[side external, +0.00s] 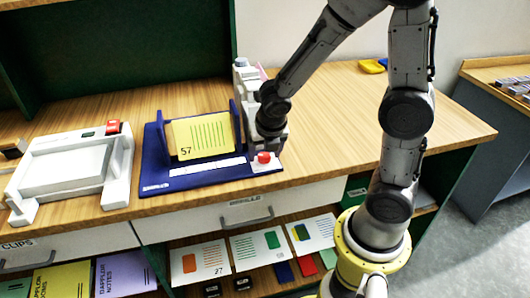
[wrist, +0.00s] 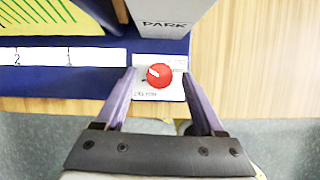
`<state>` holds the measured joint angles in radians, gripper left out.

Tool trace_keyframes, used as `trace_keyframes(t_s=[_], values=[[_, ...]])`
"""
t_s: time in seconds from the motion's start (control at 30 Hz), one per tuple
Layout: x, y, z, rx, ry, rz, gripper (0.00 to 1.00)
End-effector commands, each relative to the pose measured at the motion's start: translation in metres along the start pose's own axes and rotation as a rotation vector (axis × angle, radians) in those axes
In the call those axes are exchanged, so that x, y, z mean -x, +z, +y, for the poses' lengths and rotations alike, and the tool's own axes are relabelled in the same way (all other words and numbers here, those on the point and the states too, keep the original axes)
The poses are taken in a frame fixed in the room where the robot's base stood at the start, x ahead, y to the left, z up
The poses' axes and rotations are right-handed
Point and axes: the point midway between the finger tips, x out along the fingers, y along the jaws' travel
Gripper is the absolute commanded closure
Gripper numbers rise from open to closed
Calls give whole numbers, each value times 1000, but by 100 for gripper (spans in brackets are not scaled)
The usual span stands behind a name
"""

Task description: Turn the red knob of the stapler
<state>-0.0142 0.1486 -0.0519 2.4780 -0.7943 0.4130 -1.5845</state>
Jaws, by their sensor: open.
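The blue stapler (side external: 180,181) stands on the wooden table with a yellow card (side external: 203,138) marked 57 held upright in it. Its red knob (side external: 264,157) sits on a white plate at the stapler's front right corner. In the wrist view the red knob (wrist: 159,75) shows a white pointer mark and lies between my fingers. My gripper (wrist: 159,78) is open, with one finger on each side of the knob; I cannot tell whether they touch it. In the side view my gripper (side external: 268,135) is over the right end of the stapler and its fingertips are hard to make out.
A grey block labelled PARK (wrist: 165,18) stands just behind the knob. A white device (side external: 70,170) with a red button is at the left. Below, a drawer (side external: 245,212) and a shelf with cards (side external: 200,261) are under the table edge.

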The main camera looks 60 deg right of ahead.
Motion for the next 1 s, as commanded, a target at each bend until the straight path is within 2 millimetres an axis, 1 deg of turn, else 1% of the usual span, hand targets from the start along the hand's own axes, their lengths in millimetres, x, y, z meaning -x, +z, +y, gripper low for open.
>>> trace_keyframes(t_s=[0.17, 0.2, 0.37, 0.5, 0.6, 0.83, 1.0], values=[[0, 0, 0, 0, 0, 0, 29], [0, 0, 0, 0, 0, 0, 31], [0, 0, 0, 0, -1, 0, 60], [0, 0, 0, 0, -1, 0, 85], [0, 0, 0, 0, -1, 0, 100], [0, 0, 0, -7, -4, 0, 100], [0, 0, 1, -46, -20, -1, 100]])
